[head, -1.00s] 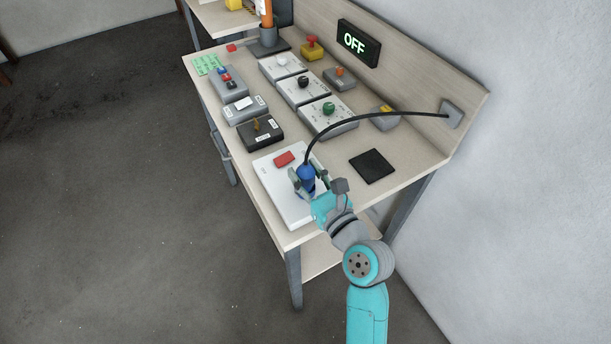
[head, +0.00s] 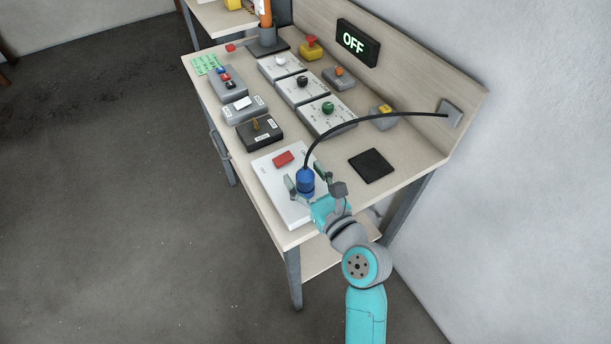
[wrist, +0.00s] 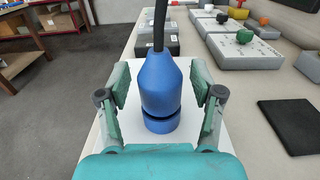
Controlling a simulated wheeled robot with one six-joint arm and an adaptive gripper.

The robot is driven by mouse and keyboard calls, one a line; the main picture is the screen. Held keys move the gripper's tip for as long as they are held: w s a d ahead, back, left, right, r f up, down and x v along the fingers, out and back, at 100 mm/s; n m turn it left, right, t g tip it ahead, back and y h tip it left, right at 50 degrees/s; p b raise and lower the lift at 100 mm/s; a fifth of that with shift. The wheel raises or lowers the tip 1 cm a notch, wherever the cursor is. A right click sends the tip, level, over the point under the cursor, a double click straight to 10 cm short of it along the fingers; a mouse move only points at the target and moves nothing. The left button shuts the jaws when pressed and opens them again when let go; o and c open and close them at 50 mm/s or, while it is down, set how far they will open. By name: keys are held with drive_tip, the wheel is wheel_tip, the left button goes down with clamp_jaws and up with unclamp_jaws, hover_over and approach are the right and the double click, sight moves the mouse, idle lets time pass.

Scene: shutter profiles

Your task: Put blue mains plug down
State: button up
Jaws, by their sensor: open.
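The blue mains plug (head: 306,181) stands upright on the white panel (head: 272,192) at the near end of the bench, with its black cable rising from the top. In the wrist view the plug (wrist: 161,85) sits between my gripper's fingers, with a visible gap on each side. A blue ring-shaped part shows directly beneath its body; whether it is a socket or part of the plug I cannot tell. My gripper (head: 305,184) is open around the plug, and its fingers (wrist: 162,98) do not touch it. The plug's pins are hidden.
A red block (head: 283,158) lies on the white panel behind the plug. A black square pad (head: 371,166) lies to the right. The cable (head: 375,116) arcs to a wall outlet (head: 451,113). Several switch boxes fill the bench behind.

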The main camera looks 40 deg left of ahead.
drive_tip(key=v, duration=1.2)
drive_tip(key=s+d+f+n+t+h, duration=0.4)
drive_tip(key=d+f, duration=0.3)
drive_tip(key=d, duration=0.4)
drive_tip(key=s+d+f+n+t+h, duration=0.35)
drive_tip(key=d+f+h, duration=0.3)
drive_tip(key=d, duration=0.55)
drive_tip(key=s+d+r+n+h, duration=0.3)
drive_tip(key=s+d+n, duration=0.2)
drive_tip(key=s+n, duration=0.2)
drive_tip(key=s+d+r+n+h, duration=0.3)
drive_tip(key=s+d+n, duration=0.2)
drive_tip(key=s+n, duration=0.3)
drive_tip(key=s, duration=0.3)
drive_tip(key=shift+s+d+r, duration=0.15)
drive_tip(key=shift+s+d, duration=0.15)
drive_tip(key=shift+d, duration=0.05)
